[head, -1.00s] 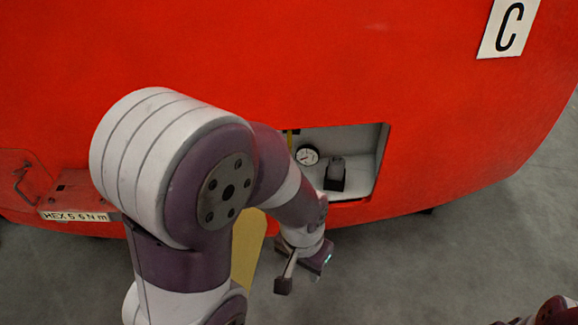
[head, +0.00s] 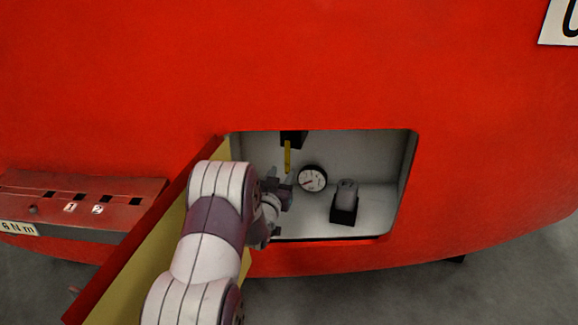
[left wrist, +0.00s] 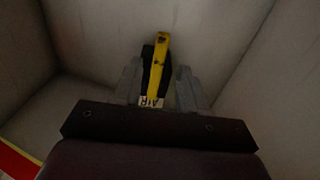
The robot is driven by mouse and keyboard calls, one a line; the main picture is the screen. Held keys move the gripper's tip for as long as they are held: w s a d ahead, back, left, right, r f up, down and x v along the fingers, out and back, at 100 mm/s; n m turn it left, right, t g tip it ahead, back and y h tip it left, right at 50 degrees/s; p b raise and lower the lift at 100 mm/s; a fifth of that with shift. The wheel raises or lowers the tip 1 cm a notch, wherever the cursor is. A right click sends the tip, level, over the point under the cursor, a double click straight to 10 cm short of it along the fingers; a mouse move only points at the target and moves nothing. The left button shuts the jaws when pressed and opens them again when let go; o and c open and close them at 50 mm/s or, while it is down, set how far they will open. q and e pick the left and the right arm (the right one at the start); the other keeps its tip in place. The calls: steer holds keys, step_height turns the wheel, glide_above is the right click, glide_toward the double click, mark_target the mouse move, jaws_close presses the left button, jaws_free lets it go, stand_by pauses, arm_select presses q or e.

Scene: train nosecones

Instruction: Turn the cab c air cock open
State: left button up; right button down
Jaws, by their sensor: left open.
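The air cock's yellow lever (head: 288,157) hangs down from a black mount (head: 294,138) at the upper left inside the open recess of the red nosecone. In the left wrist view the yellow lever (left wrist: 159,62) stands upright between my fingers, with a white AIR label (left wrist: 151,101) at its lower end. My left gripper (head: 284,186) is inside the recess near the lever's lower end, and it also shows in the left wrist view (left wrist: 158,86). It is open, with a finger on each side of the lever; contact cannot be told. My right gripper is out of view.
A round gauge (head: 312,178) and a grey handle on a black base (head: 344,203) are right of my gripper in the recess. The open hatch door (head: 130,268) is beside my left arm. A red tool rack (head: 85,200) is left. The C sign (head: 562,22) is cut off.

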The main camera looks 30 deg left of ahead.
mark_target(287, 166)
arm_select(q)
steer(key=x, duration=0.7)
steer(key=shift+w+b, duration=0.25)
steer(key=shift+b, duration=0.05)
jaws_close()
